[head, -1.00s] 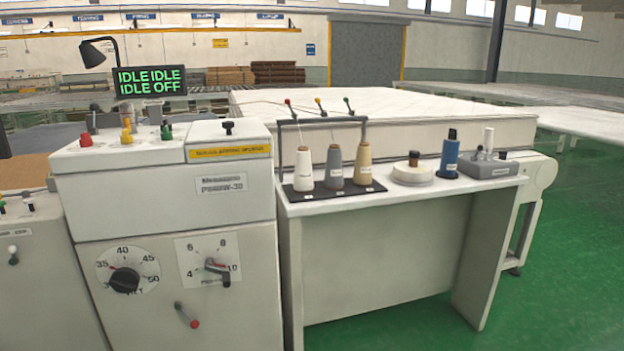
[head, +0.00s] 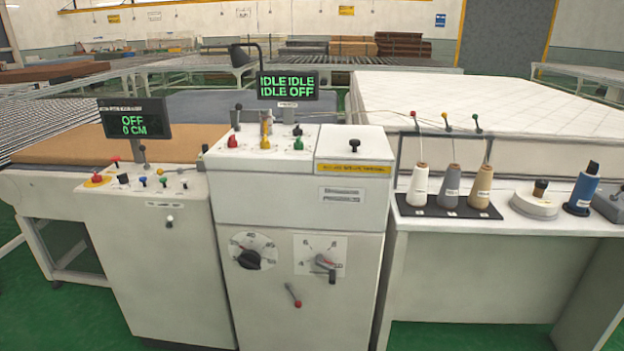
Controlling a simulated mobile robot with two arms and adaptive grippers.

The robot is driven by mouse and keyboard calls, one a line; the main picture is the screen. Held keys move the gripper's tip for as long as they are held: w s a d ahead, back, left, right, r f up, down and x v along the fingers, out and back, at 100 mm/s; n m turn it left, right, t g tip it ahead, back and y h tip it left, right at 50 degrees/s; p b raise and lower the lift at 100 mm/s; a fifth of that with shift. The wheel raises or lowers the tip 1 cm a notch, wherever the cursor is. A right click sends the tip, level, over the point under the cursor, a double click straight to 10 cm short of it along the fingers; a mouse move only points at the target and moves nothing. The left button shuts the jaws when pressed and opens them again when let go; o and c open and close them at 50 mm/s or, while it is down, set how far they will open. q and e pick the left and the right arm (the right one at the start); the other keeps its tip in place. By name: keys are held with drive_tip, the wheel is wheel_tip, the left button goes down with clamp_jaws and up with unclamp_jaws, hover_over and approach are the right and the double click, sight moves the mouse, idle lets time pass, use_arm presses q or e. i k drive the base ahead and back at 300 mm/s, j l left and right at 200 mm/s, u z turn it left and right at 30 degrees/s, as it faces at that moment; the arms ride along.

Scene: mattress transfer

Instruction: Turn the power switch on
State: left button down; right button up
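No switch carries a power label that I can read, so I cannot tell which one is the power switch. A red-tipped lever (head: 293,295) tilts on the front of the middle cabinet (head: 240,200). A small dark-knobbed toggle (head: 169,221) sits on the front of the left console (head: 150,275). The left console's top has several coloured knobs and a red button on a yellow base (head: 97,180). The left display (head: 134,118) reads OFF, 0 CM. Neither of my grippers is in view.
Two dials (head: 250,258) (head: 320,262) are on the middle cabinet. A worktable (head: 470,235) at right holds three thread cones (head: 453,187) and a blue spool (head: 583,188). A white mattress (head: 430,95) lies behind it. Green floor (head: 65,310) is clear at the front left.

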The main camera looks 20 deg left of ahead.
sight(96, 178)
drive_tip(key=u, duration=1.55)
drive_tip(key=i+j+z, duration=0.15)
drive_tip(key=i, duration=0.2)
drive_tip(key=i+j+z, duration=0.15)
drive_tip(key=i+j, duration=0.15)
drive_tip(key=i, duration=0.05)
